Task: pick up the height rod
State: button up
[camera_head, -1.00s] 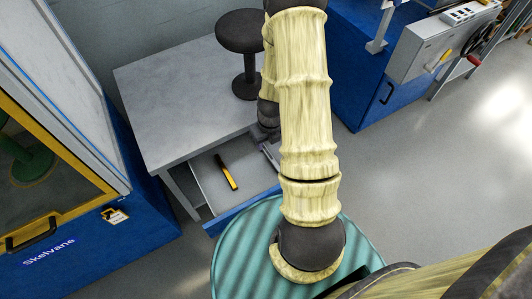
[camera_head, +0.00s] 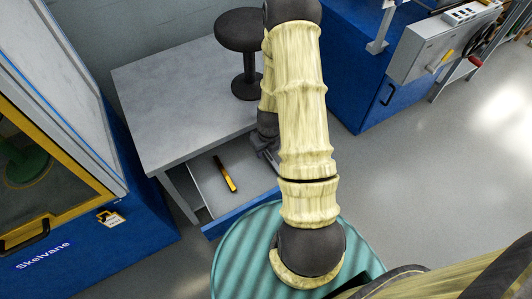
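A short, slim black and yellow-orange bar (camera_head: 226,175) lies in the open drawer (camera_head: 203,186) under the grey table. It may be the height rod, but I cannot tell for sure. My gripper (camera_head: 266,151) is at the right side of the drawer, to the right of the bar and apart from it. My own arm hides much of the gripper, and its fingers are too small and dark to read.
The grey table (camera_head: 165,110) carries a black round stool-like object (camera_head: 243,60). A blue cabinet with a yellow-framed window (camera_head: 90,225) stands at left. A blue machine (camera_head: 360,85) stands behind right. Grey floor is open at right.

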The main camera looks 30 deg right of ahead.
aim_at(266, 152)
jog(key=shift+a, duration=0.1)
grip_shut()
jog(key=shift+r, duration=0.1)
dwell(0.3)
jog(key=shift+r, duration=0.3)
notch_tip(266, 152, up, 4)
jog(key=shift+f+p, duration=0.25)
jog(key=shift+p, duration=0.75)
jog(key=a, duration=0.6)
jog(key=a+p, duration=0.1)
jog(key=a, duration=1.1)
jog(key=shift+s+f+p, duration=0.3)
jog(key=shift+s+f, duration=0.05)
jog(key=shift+d, duration=0.1)
